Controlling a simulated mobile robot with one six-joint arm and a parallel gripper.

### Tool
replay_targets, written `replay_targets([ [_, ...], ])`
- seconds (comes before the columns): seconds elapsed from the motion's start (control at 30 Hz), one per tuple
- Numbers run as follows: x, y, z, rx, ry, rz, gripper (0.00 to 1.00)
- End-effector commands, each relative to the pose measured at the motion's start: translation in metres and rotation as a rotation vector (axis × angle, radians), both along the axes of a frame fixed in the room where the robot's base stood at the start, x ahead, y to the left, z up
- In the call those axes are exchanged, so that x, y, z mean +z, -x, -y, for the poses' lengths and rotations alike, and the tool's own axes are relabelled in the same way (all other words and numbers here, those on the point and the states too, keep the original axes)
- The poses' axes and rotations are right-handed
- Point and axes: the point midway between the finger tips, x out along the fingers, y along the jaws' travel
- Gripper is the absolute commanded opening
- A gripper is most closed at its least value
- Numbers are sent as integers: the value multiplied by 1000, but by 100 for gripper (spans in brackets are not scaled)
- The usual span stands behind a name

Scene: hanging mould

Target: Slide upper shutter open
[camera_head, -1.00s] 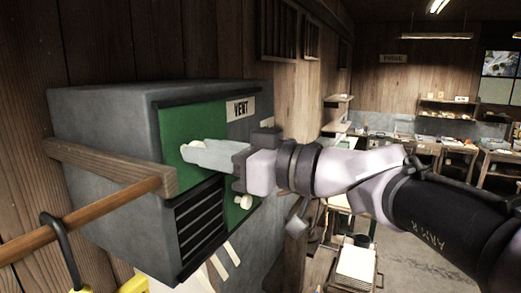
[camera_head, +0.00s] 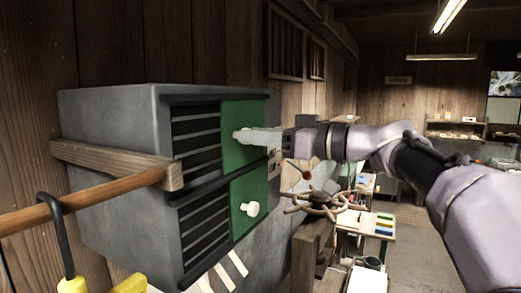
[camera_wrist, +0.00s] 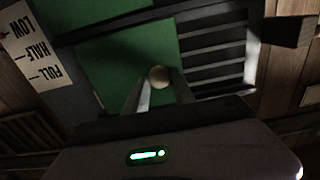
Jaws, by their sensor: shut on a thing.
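The upper shutter (camera_head: 240,124) is a green panel on the front of the grey vent box (camera_head: 110,125). It stands at the right of its opening, and the dark slats (camera_head: 195,135) show bare to its left. My gripper (camera_head: 242,135) is shut on the shutter's pale round knob; the knob (camera_wrist: 159,77) shows between the fingertips in the wrist view. The lower shutter (camera_head: 240,190), also green, has a free cream knob (camera_head: 250,209) and sits at the right of its own slats.
A wooden bracket (camera_head: 120,163) with a round rail (camera_head: 80,205) juts out at the box's left. A red-tipped lever and a valve wheel (camera_head: 325,203) stand right of the box. A label reading LOW, HALF, FULL (camera_wrist: 35,50) shows in the wrist view.

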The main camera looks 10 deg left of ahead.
Motion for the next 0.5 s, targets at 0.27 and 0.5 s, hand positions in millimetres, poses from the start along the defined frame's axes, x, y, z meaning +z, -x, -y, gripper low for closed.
replay_targets([
  [0.27,1,-25,10,-1,0,0,0],
  [0.5,2,-27,11,-1,0,2,0],
])
